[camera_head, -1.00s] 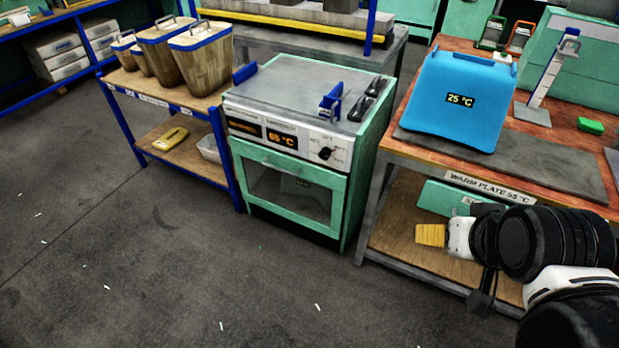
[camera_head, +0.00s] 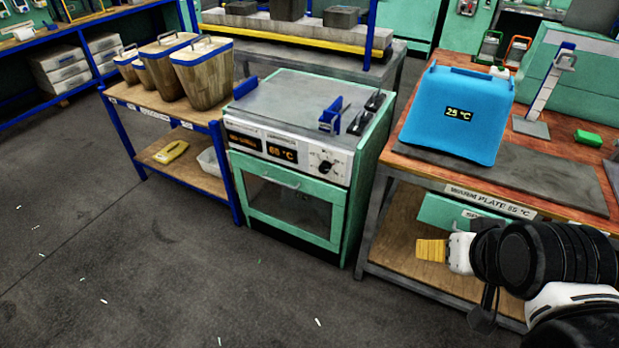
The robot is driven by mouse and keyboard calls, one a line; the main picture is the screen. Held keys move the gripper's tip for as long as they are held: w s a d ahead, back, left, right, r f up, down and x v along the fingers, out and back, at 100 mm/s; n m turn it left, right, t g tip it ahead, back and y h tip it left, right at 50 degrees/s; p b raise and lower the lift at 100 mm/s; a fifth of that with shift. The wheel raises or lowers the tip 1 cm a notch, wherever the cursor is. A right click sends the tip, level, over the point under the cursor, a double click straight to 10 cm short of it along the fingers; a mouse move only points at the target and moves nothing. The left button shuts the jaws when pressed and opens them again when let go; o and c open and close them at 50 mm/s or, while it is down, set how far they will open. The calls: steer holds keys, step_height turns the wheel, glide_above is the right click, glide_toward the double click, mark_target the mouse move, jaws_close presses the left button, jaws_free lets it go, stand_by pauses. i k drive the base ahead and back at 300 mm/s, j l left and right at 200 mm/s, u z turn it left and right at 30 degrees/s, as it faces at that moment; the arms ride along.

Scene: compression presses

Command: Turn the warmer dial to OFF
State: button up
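The warmer (camera_head: 292,208) is a green cabinet with a glass door, a grey top and a white front panel. Its lit display (camera_head: 281,152) reads 65 °C. The black dial (camera_head: 325,167) is at the right end of that panel; its marks are too small to read.
A workbench (camera_head: 380,262) with a blue box (camera_head: 458,115) reading 25 °C stands at right, near my arm. A blue-framed shelf (camera_head: 219,152) with wooden bins stands left of the warmer. Blue and black handles (camera_head: 331,114) stand on the warmer's top.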

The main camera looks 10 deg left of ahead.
mark_target(324, 168)
steer(key=j+z, duration=0.15)
steer(key=j, duration=2.65)
steer(key=k, duration=0.1)
